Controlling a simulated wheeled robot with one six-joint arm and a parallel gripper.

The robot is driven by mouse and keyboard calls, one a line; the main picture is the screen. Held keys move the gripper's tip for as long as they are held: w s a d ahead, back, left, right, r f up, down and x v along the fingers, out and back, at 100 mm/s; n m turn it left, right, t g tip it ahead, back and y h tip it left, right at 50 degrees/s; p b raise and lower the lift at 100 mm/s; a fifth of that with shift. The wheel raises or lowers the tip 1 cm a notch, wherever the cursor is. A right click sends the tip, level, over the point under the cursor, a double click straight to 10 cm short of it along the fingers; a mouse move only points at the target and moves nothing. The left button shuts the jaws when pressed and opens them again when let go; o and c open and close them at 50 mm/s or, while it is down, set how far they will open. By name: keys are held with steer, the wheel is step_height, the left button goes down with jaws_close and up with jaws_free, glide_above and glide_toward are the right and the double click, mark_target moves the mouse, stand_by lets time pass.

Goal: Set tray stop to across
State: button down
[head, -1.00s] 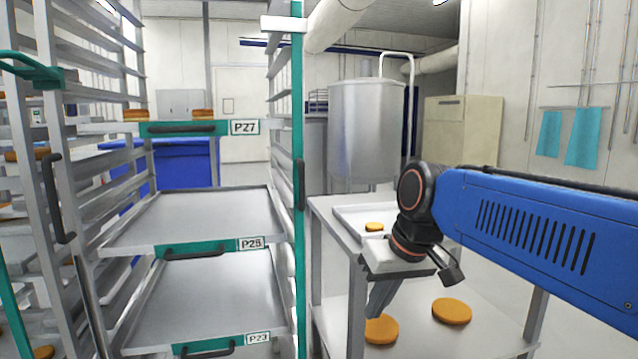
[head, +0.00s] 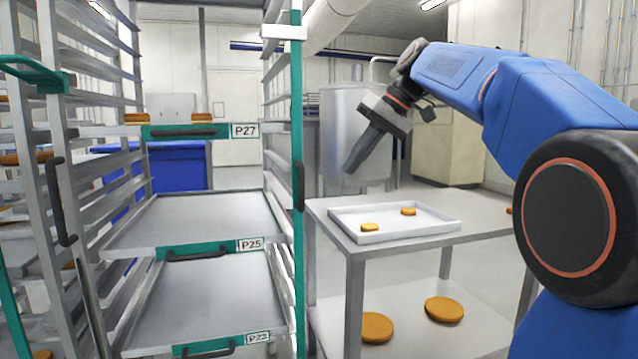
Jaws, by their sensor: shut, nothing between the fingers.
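The rack (head: 297,110) has a teal front post. A pale flat piece (head: 284,32) sits sideways near the post's top and may be the tray stop; its exact setting is unclear. Trays P27 (head: 185,131), P25 (head: 200,220) and P23 (head: 215,300) are in the rack, with teal front strips and dark handles. My gripper (head: 352,168) is shut and empty, pointing down and left. In the picture it is right of the teal post, above the steel table, and apart from the rack.
A steel table (head: 335,228) bears a white tray (head: 385,234) with orange rounds; larger rounds lie on its lower shelf (head: 400,300). A metal vat (head: 340,110) and beige cabinet (head: 450,150) stand behind. A dark grab handle (head: 60,200) juts from the left post.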

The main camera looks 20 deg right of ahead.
steer(key=r, duration=0.1)
steer(key=w+d+r, duration=0.1)
steer(key=w+r, duration=0.1)
steer(key=shift+d+n+y, duration=0.25)
steer(key=shift+n+y, duration=0.05)
steer(key=shift+y, duration=0.1)
steer(key=shift+f, duration=0.15)
steer(key=w+a+f, duration=0.2)
steer(key=a+f, duration=0.5)
steer(key=a, duration=0.2)
steer(key=shift+f, duration=0.4)
steer(key=shift+a, duration=0.2)
steer(key=shift+a, duration=2.9)
